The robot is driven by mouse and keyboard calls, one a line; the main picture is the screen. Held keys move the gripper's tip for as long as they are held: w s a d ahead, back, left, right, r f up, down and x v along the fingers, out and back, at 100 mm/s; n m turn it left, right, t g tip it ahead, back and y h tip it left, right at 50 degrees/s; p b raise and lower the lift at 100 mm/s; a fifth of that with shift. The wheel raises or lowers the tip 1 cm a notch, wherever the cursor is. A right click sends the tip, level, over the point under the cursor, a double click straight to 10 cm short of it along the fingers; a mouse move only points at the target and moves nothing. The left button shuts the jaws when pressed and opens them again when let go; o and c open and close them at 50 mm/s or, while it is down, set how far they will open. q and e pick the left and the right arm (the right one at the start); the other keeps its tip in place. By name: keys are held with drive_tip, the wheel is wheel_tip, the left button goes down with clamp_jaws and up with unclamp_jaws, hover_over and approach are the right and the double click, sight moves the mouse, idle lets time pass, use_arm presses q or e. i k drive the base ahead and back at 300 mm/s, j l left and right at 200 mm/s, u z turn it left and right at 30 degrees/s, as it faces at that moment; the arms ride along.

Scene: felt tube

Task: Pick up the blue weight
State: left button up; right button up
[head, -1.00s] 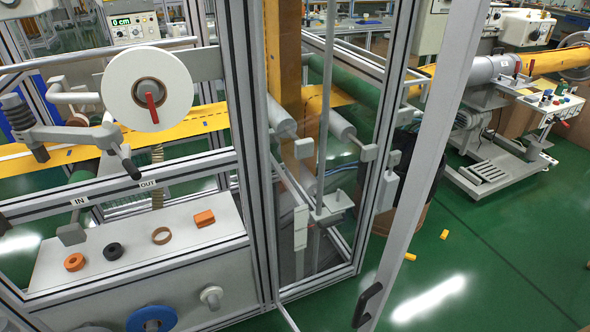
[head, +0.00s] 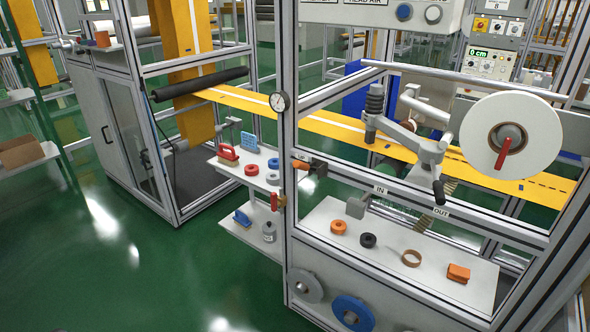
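A small blue ring (head: 273,163) lies on the upper shelf of a small side rack, beside red rings (head: 252,169). A larger blue disc (head: 353,313) with a pale centre sits low on the front of the machine, next to a grey disc (head: 305,286). Neither of my grippers shows in the head view.
The white side rack (head: 236,158) stands left of the machine frame. A machine tray (head: 330,208) holds several small parts. Green floor (head: 150,275) is open at the front left.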

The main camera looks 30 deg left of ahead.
sight(273, 163)
drive_tip(key=u, duration=1.15)
drive_tip(key=i+j+z, duration=0.15)
drive_tip(key=i+j, duration=0.2)
drive_tip(key=i, duration=0.2)
